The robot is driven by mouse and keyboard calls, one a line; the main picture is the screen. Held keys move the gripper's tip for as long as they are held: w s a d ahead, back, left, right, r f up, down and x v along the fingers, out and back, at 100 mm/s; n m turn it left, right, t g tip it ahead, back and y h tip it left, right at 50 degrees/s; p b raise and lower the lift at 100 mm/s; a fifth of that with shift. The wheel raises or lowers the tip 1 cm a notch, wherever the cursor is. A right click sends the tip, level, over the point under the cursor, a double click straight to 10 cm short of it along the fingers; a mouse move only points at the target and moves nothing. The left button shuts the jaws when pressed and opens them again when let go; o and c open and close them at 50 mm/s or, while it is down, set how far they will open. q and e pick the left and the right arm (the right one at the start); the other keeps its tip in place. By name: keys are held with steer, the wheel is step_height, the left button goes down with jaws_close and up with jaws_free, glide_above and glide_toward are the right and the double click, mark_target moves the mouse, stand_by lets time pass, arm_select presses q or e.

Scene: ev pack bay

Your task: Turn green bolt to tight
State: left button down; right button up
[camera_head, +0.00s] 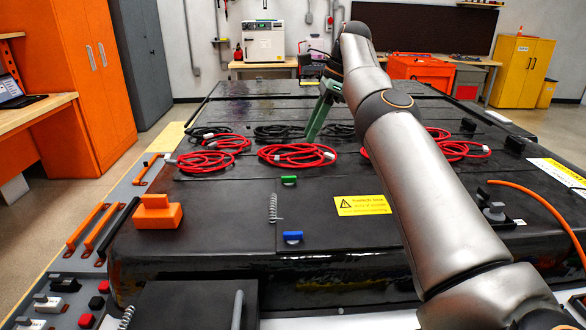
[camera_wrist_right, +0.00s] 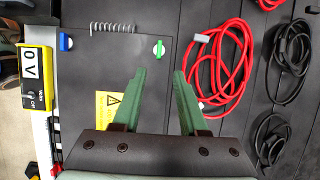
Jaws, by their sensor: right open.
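The green bolt (camera_head: 289,180) has a small flat tab-like head and stands on the dark pack lid in front of the middle red cable coil. In the right wrist view the green bolt (camera_wrist_right: 159,48) lies just beyond my fingertips, between their lines. My right gripper (camera_head: 311,136) has green fingers pointing down above the lid, behind the bolt in the head view. In the wrist view the right gripper (camera_wrist_right: 160,74) is open and empty, apart from the bolt. A blue bolt (camera_head: 293,237) stands nearer the front edge; it also shows in the wrist view (camera_wrist_right: 66,42). My left gripper is out of view.
A coil spring (camera_head: 273,208) lies left of the bolts. Red cable coils (camera_head: 297,155) and black coils lie behind. A yellow warning label (camera_head: 362,205) is to the right, an orange block (camera_head: 157,212) to the left. A yellow meter (camera_wrist_right: 34,78) reads 0 V.

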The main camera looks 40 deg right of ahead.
steer(key=b, duration=0.2)
glide_toward(289, 179)
steer(key=x, duration=0.6)
steer(key=shift+w+d+b, duration=0.15)
steer(key=shift+w+b, duration=0.05)
steer(key=shift+b, duration=0.15)
steer(key=shift+x, duration=0.8)
jaws_close()
